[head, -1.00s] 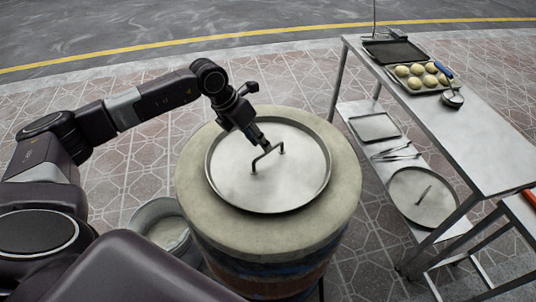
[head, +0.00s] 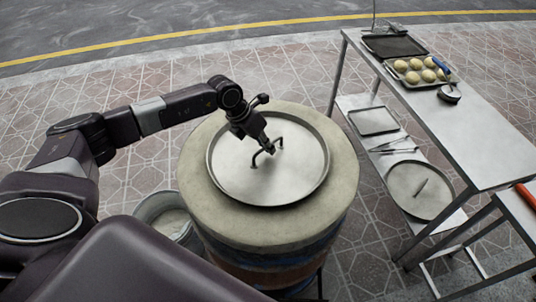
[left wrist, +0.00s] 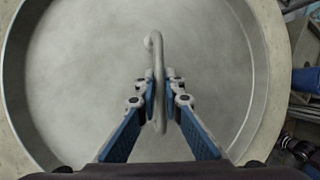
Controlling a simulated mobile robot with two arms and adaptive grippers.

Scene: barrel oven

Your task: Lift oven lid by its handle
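The oven lid (head: 237,180) is a round grey metal pan-like disc with a raised rim. It lies flat on top of the barrel oven (head: 205,222). A dark bent bar handle (head: 284,144) stands up from its middle. In the left wrist view, the handle (left wrist: 158,60) runs between the two blue-padded fingers of my left gripper (left wrist: 161,97). The fingers are drawn close against both sides of the bar and look shut on it. In the head view, my left gripper (head: 263,144) comes down onto the handle from the upper left and hides part of it. My right gripper is not in view.
A metal table (head: 478,150) at the right holds a dark tray (head: 394,46), a tray of dough balls and a small pan. Its lower shelf (head: 352,105) holds another tray, tongs and a round lid (head: 405,195). A bucket (head: 150,210) stands left of the oven.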

